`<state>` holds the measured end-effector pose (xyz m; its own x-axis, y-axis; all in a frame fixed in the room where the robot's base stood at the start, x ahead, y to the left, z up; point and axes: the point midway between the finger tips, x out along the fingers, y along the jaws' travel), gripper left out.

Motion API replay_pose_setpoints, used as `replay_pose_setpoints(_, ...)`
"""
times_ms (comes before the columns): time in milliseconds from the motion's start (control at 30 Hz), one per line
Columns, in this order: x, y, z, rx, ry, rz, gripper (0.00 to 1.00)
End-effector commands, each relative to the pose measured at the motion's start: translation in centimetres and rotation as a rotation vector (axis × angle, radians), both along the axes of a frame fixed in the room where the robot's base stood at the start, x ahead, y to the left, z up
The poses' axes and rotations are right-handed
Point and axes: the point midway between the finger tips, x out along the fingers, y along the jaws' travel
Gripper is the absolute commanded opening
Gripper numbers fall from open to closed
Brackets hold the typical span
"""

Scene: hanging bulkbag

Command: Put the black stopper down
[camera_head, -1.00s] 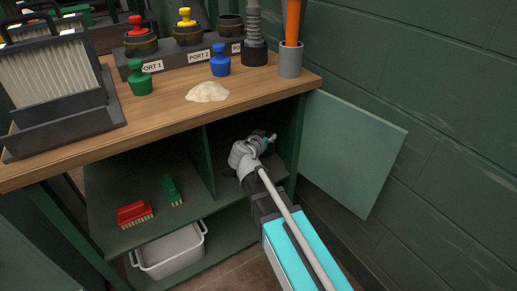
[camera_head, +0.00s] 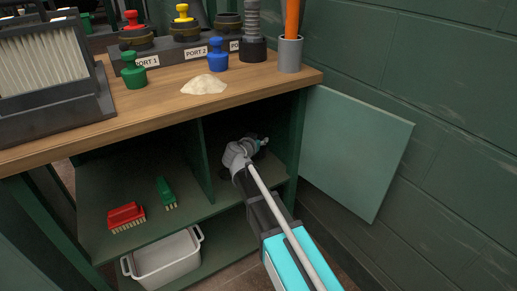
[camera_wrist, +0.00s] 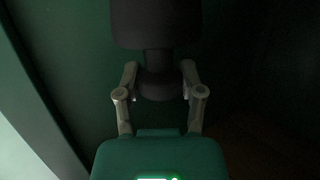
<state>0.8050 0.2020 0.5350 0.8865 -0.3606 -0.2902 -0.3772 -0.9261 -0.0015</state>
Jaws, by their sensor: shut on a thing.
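The black stopper (camera_wrist: 156,28) shows in the wrist view, with a wide dark body at the top and a narrower neck leading to its knob (camera_wrist: 158,85). My gripper (camera_wrist: 158,84) is shut on the knob, one finger on each side. In the head view my gripper (camera_head: 261,142) is inside the right compartment of the cabinet under the bench. The stopper cannot be made out there against the dark interior. Whether it touches the shelf (camera_head: 272,181) cannot be told.
A divider (camera_head: 204,160) stands left of my arm and an open door (camera_head: 355,150) to its right. A red brush (camera_head: 126,214) and a green brush (camera_head: 166,193) lie in the left compartment. A grey bin (camera_head: 168,262) is below. The wooden benchtop (camera_head: 150,115) is above.

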Motion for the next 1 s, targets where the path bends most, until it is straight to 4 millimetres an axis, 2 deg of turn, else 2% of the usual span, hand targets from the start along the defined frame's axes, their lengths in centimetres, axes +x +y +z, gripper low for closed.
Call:
replay_pose_setpoints(267,0.2,0.0,-0.3,0.000,0.000,-0.001,0.01)
replay_pose_setpoints(433,1.0,0.3,-1.4,0.000,0.000,-0.001,0.01)
replay_pose_setpoints(733,0.8,0.1,-3.7,-0.001,0.000,-0.002,0.01)
replay_pose_setpoints(1000,0.8,0.1,-4.0,0.000,0.000,-0.002,0.01)
